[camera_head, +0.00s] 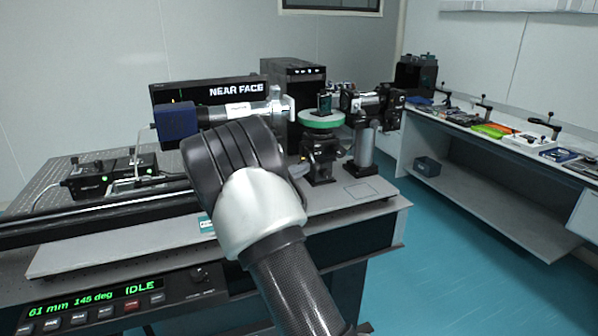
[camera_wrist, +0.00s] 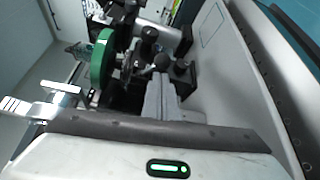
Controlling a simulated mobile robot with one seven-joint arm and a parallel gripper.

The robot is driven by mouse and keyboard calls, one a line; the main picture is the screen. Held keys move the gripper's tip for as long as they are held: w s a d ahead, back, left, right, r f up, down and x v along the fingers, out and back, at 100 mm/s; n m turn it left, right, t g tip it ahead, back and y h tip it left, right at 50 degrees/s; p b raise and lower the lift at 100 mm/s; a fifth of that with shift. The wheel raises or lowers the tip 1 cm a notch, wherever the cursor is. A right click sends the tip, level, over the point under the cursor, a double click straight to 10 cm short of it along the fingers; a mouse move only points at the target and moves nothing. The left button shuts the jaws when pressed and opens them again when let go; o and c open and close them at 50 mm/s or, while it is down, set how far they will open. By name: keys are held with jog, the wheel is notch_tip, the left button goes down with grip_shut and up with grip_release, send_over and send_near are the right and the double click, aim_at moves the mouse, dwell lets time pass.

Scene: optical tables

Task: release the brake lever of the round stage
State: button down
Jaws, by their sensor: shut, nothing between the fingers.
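The round stage (camera_head: 321,120) has a green rim and stands on a black mount on the table right of the middle. It also shows tilted in the wrist view (camera_wrist: 102,60). A dark ball knob (camera_wrist: 162,62), which looks like the end of the brake lever, is just beyond my fingertips. I cannot tell if they touch it. My gripper (camera_wrist: 161,82) is shut and empty, with its two grey fingers side by side. In the head view my gripper is hidden behind my own arm. The lever's shaft is not clear in either view.
A blue box with a white barrel (camera_head: 178,121) lies left of the stage. A black optic on a post (camera_head: 365,145) stands close at its right. A black panel marked NEAR FACE (camera_head: 205,92) is behind. A control panel (camera_head: 95,308) reads 61 mm, 145 deg, IDLE.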

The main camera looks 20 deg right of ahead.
aim_at(313, 160)
jog(key=shift+s+r+n+y+p, duration=0.2)
jog(key=shift+r+n+y+p, duration=0.3)
jog(key=shift+p, duration=0.7)
jog(key=r+n+g+p, duration=0.1)
jog(key=p, duration=0.2)
jog(key=r+n+g+p, duration=0.1)
jog(key=p, duration=0.2)
jog(key=shift+s+r+n+y+p, duration=0.1)
jog(key=shift+s+n+y+p, duration=0.1)
jog(key=shift+n+y+p, duration=0.1)
jog(key=n+g+p, duration=0.1)
jog(key=p, duration=0.1)
jog(key=r+n+g+p, duration=0.1)
jog(key=n+p, duration=0.1)
jog(key=p, duration=0.1)
jog(key=shift+g+y+p, duration=0.3)
jog(key=shift+y, duration=0.1)
jog(key=shift+r+p, duration=0.4)
jog(key=shift+r, duration=0.45)
